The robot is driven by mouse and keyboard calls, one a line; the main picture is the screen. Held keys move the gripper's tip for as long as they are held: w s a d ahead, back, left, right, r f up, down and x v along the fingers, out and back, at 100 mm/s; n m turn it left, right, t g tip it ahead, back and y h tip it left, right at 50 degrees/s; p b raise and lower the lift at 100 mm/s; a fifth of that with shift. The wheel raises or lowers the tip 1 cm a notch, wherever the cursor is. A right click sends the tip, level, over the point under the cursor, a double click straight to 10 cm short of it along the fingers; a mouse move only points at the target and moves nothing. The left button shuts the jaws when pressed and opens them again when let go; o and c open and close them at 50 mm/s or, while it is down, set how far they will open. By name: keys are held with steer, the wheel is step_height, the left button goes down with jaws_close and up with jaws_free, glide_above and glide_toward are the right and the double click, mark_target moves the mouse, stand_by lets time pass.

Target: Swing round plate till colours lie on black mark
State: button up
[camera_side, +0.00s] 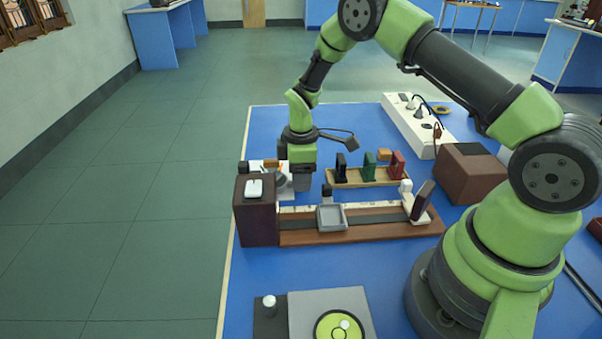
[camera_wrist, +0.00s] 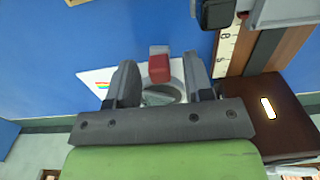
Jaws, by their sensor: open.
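The round plate (camera_wrist: 177,72) is a pale grey disc in the wrist view, partly covered by my gripper. A small red and grey block (camera_wrist: 159,68) stands at its far edge, between my fingers as seen there. My gripper (camera_wrist: 160,63) is open, its two fingers on either side of the block; I cannot tell whether they touch it. A white sheet (camera_wrist: 93,77) lies under or beside the plate, with a small rainbow patch (camera_wrist: 102,86) left of the left finger. I cannot make out the black mark. In the side view my gripper (camera_side: 302,182) points down and hides most of the plate.
A dark brown box (camera_side: 256,213) with a white switch stands in front of my gripper. A wooden rail (camera_side: 375,234) with a grey tray (camera_side: 331,217) runs right from it. Behind is a rack (camera_side: 368,177) with black, green and red pieces.

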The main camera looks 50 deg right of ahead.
jaws_close()
steer(key=shift+w+d, duration=0.1)
stand_by(0.4)
steer(key=shift+w+d+n, duration=0.25)
steer(key=shift+n, duration=0.5)
steer(key=shift+w+d+n, duration=0.25)
steer(key=shift+n, duration=0.5)
steer(key=shift+w+d+n, duration=0.35)
steer(key=shift+w+n, duration=0.15)
steer(key=shift+n, duration=0.7)
steer(key=shift+w+d+n, duration=0.1)
steer(key=shift+w+n, duration=0.05)
steer(key=shift+n, duration=0.15)
jaws_free()
